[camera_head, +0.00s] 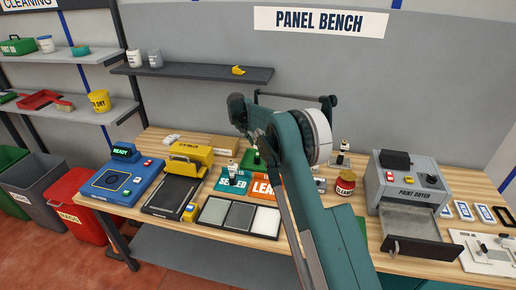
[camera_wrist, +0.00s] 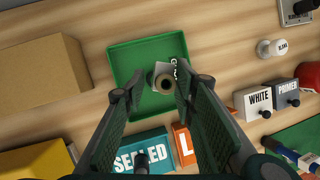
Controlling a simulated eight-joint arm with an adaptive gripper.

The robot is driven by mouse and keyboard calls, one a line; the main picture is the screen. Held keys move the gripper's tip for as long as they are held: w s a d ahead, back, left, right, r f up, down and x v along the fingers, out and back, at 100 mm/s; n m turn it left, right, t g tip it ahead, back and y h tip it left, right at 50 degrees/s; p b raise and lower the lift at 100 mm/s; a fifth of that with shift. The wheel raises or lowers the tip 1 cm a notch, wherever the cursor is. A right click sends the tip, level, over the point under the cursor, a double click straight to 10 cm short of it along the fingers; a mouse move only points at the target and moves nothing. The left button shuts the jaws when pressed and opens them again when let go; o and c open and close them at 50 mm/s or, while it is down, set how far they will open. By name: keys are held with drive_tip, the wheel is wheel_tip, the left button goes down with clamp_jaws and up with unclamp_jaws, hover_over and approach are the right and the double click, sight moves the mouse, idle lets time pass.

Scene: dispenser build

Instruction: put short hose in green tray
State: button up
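The green tray (camera_wrist: 121,62) lies on the wooden bench under my gripper in the wrist view. In the head view, a strip of the tray (camera_head: 248,158) shows beside my arm, which hides most of it. A short tan-brown tube end with a dark hole, seemingly the short hose (camera_wrist: 167,90), appears end-on over the tray floor, beside a pale lettered card (camera_wrist: 162,70). My gripper (camera_wrist: 163,88) is open above the tray, its two fingers apart on either side of the hose. I cannot tell whether the hose rests on the tray floor.
A cardboard box (camera_wrist: 42,72) stands left of the tray. The teal SEALED block (camera_wrist: 143,150) and an orange block (camera_wrist: 184,145) sit close in front. WHITE (camera_wrist: 258,100) and PRIMER (camera_wrist: 285,92) blocks stand to the right. The paint dryer (camera_head: 408,185) is at the bench's right.

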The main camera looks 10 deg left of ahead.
drive_tip(key=shift+v, duration=1.7)
